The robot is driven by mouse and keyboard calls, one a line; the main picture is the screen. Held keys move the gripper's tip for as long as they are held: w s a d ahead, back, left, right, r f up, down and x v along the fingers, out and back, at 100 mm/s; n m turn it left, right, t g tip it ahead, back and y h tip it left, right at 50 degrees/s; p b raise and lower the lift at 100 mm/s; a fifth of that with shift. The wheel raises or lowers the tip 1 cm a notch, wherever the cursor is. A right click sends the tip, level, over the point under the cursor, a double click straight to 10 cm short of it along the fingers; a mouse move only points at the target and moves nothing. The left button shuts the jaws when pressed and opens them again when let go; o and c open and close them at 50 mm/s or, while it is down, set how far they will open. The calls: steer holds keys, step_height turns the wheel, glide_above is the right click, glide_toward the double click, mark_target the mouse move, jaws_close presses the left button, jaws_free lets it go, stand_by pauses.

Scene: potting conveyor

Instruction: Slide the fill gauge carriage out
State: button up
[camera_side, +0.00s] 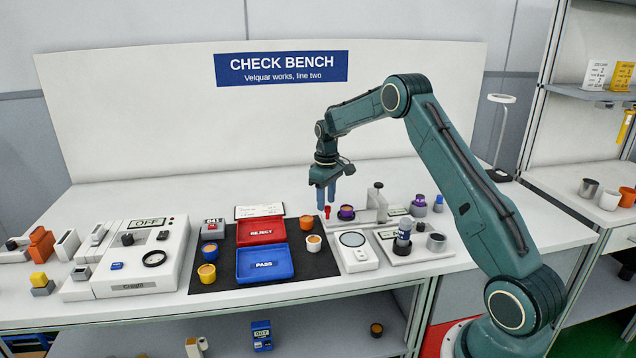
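A pale fixture that looks like the fill gauge (375,200) stands on the bench right of the trays, with an upright post and a grey knob on top. A purple pot with an orange-brown top (346,212) sits at its left part, which may be the carriage. A small red handle (327,212) stands at the left end, beside the pot. My gripper (326,205) points down just above the red handle, its two blue fingers apart with nothing seen between them. Whether the fingertips touch the handle cannot be told.
A red REJECT tray (262,238) and a blue PASS tray (244,276) lie on a black mat, with small pots beside them. A white scale-like device (356,254) and a plate with a grey cylinder (436,242) stand in front of the gauge. A board stands behind.

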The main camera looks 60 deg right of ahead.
step_height(320, 180, up, 12)
steer(key=shift+r, duration=0.15)
stand_by(0.4)
steer(key=shift+a, duration=0.1)
steer(key=s+a+r+t, duration=0.1)
steer(key=s+a+r, duration=0.55)
steer(key=a, duration=0.25)
steer(key=s+a+r+t, duration=0.2)
steer(key=s+a+r, duration=0.45)
steer(key=a, duration=0.25)
steer(key=s+a+f+t, duration=0.1)
steer(key=s+a, duration=0.3)
steer(key=s, duration=0.5)
steer(key=s+a+f+t, duration=0.1)
steer(key=s+a+f, duration=0.3)
steer(key=s, duration=0.6)
steer(key=shift+s+a+t, duration=0.3)
steer(key=shift+a, duration=0.3)
